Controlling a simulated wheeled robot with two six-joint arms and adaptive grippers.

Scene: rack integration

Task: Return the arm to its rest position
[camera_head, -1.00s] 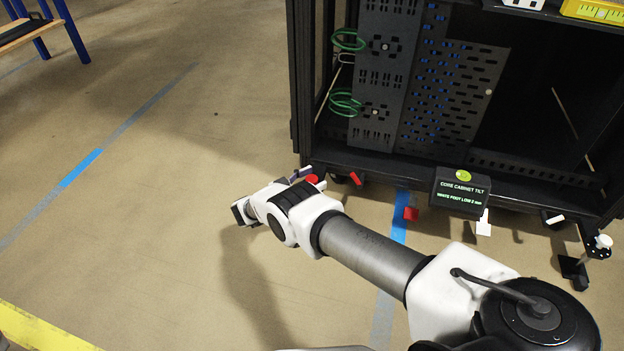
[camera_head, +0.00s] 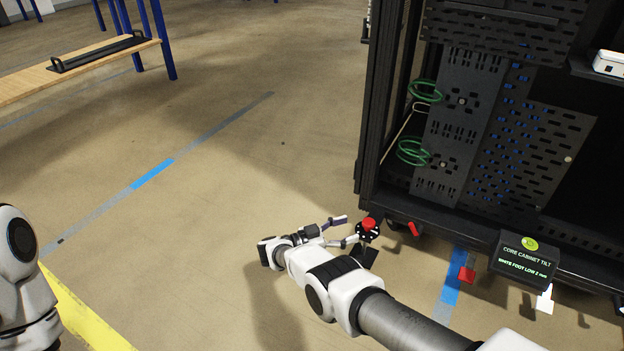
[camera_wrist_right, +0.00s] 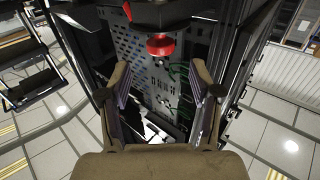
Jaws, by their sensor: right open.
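My right arm reaches in from the lower right in the head view. Its gripper (camera_head: 340,230) is low by the near left corner of the black cabinet (camera_head: 445,222). Its fingers are spread with nothing between them. A red-topped foot knob (camera_head: 368,224) is just right of the fingertips, apart from them as far as I can tell. In the right wrist view the open gripper (camera_wrist_right: 158,112) faces the cabinet, and the red knob (camera_wrist_right: 161,46) shows beyond the fingers. Part of my left arm shows at the left edge of the head view, but its gripper is out of view.
A display box (camera_head: 525,257) on the cabinet reads "CORE CABINET TILT" and "WHITE FOOT LOW 2 mm". Red (camera_head: 467,273) and white (camera_head: 545,298) tags hang below the cabinet. A wooden bench (camera_head: 80,72) stands at the upper left. The floor between is clear.

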